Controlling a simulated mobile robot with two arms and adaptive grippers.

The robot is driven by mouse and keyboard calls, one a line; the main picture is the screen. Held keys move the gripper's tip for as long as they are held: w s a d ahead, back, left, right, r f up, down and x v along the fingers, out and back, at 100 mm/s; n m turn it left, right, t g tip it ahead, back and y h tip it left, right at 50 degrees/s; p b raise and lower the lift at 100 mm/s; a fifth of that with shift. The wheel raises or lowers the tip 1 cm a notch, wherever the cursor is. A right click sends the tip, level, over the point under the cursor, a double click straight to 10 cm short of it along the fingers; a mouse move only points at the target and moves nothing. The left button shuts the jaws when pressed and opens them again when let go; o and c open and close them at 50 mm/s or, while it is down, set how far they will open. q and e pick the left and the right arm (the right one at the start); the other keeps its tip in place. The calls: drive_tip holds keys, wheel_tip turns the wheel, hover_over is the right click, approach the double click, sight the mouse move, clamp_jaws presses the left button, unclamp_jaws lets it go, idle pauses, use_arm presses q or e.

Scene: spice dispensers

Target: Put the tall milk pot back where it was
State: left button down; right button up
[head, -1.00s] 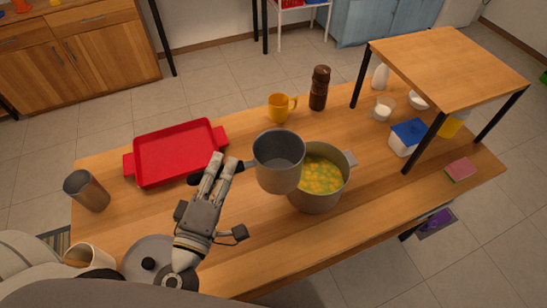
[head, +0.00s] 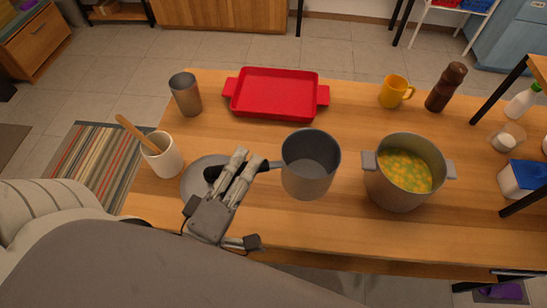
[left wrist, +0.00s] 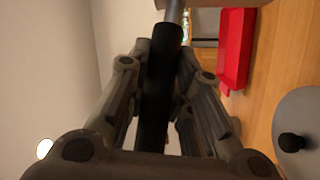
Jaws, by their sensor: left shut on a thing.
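The tall milk pot (head: 309,180) is grey, with its open top facing up and its inside empty as far as I can see. In the head view it is left of the stew pot and right of the grey lid. My left gripper (head: 238,172) is shut on the pot's black handle, which also shows between the fingers in the left wrist view (left wrist: 161,75). The pot looks upright; I cannot tell whether its base is above or on the table. My right gripper is not in view.
The grey pot (head: 397,200) of yellow-green food stands to the right. A grey lid (head: 196,182) lies partly behind my gripper. A red tray (head: 275,112), metal cup (head: 186,96) and utensil crock (head: 163,158) stand around. Bare wood (head: 230,137) shows in front of the tray.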

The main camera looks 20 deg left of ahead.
use_arm(q)
drive_tip(key=shift+a+f, duration=0.15)
drive_tip(key=w+a+f+b, duration=0.6)
drive_tip(key=w+f+b, duration=0.1)
drive_tip(key=w+f, duration=0.5)
drive_tip(key=shift+a+f, duration=0.2)
drive_tip(key=shift+f, duration=0.15)
drive_tip(key=shift+f, duration=0.1)
